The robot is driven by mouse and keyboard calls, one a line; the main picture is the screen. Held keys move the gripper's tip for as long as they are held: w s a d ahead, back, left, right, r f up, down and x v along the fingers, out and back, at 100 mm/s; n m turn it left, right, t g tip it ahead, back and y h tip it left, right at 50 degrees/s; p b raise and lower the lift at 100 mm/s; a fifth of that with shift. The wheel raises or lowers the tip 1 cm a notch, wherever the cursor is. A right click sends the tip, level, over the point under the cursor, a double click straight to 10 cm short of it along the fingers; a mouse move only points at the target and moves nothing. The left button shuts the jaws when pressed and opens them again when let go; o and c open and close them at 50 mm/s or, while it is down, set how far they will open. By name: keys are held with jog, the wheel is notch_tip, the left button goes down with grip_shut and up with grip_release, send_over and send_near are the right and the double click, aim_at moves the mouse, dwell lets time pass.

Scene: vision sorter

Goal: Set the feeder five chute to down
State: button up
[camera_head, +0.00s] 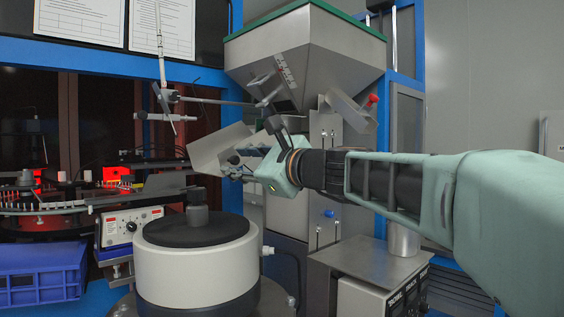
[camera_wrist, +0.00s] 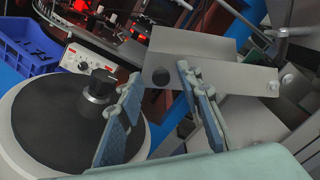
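A bent grey sheet-metal chute (camera_head: 218,148) sticks out to the left below a large hopper in the head view. It looks tilted, and no readable label marks it as feeder five. In the wrist view the chute (camera_wrist: 215,62) lies ahead of my gripper (camera_wrist: 160,80), with a dark round spot on its face between the fingertips. My gripper is open, with its two blue-padded fingers apart and nothing held. In the head view my gripper (camera_head: 243,164) is right by the chute's right end, partly hidden by my wrist. I cannot tell whether a finger touches the chute.
A grey hopper (camera_head: 305,58) with a green rim stands above. A metal trough (camera_head: 346,108) with a red knob (camera_head: 372,99) is to the right. A white round bowl feeder (camera_head: 197,262) stands below left, beside a control box (camera_head: 131,226) and a blue crate (camera_head: 42,270).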

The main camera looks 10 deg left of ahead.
jog(key=shift+r, duration=0.1)
notch_tip(320, 180, up, 10)
jog(key=shift+d, duration=0.15)
dwell(0.5)
jog(key=shift+w, duration=0.15)
jog(key=s+b+v, duration=0.1)
jog(key=b+v, duration=0.2)
jog(key=v, duration=0.9)
jog(key=shift+a+b, duration=0.25)
jog(key=shift+b, duration=0.05)
dwell(0.6)
jog(key=shift+s+r, duration=0.1)
jog(key=shift+r, duration=0.1)
